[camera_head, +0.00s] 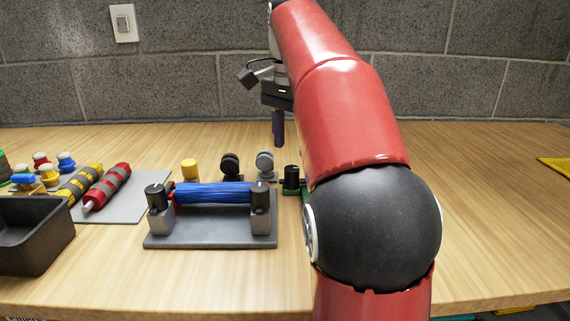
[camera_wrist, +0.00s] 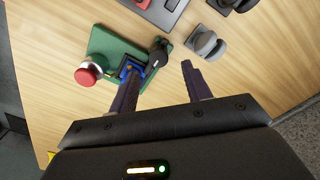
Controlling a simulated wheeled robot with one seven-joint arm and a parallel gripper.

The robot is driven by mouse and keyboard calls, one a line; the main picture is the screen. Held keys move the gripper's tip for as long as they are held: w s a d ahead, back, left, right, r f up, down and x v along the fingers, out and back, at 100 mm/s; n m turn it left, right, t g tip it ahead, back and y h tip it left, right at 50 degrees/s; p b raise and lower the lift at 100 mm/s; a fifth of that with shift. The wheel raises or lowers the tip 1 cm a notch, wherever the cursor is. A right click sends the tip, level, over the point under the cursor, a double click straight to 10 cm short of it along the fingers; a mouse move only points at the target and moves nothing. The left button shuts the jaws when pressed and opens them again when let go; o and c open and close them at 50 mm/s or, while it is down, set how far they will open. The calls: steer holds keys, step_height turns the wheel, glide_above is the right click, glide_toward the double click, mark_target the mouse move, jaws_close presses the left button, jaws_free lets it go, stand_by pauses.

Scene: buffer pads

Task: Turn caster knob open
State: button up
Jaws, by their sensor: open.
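In the wrist view a green plate (camera_wrist: 108,46) carries a black knob (camera_wrist: 158,48), a small blue part (camera_wrist: 131,68) and a red round button (camera_wrist: 88,73). In the head view the black knob (camera_head: 291,176) shows just left of my arm, which hides most of the plate. My gripper (camera_wrist: 160,69) is open and empty. Its fingers point toward the plate, with the left finger overlapping the blue part in view and the right finger to the right of the knob. I cannot tell if either touches. In the head view my gripper (camera_head: 278,128) is above the table, beyond the knob.
A grey caster wheel (camera_head: 265,164) and a black one (camera_head: 230,165) stand beside the plate. A grey base (camera_head: 210,236) holds a blue roller (camera_head: 214,193). A black bin (camera_head: 35,235) and striped rollers (camera_head: 105,188) are at left. The table's right side is mostly clear.

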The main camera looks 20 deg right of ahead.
mark_target(292, 168)
step_height(292, 168, down, 7)
steer(key=shift+s+r+b, duration=0.1)
steer(key=shift+r+b, duration=0.1)
steer(key=shift+b, duration=0.8)
steer(key=c, duration=1)
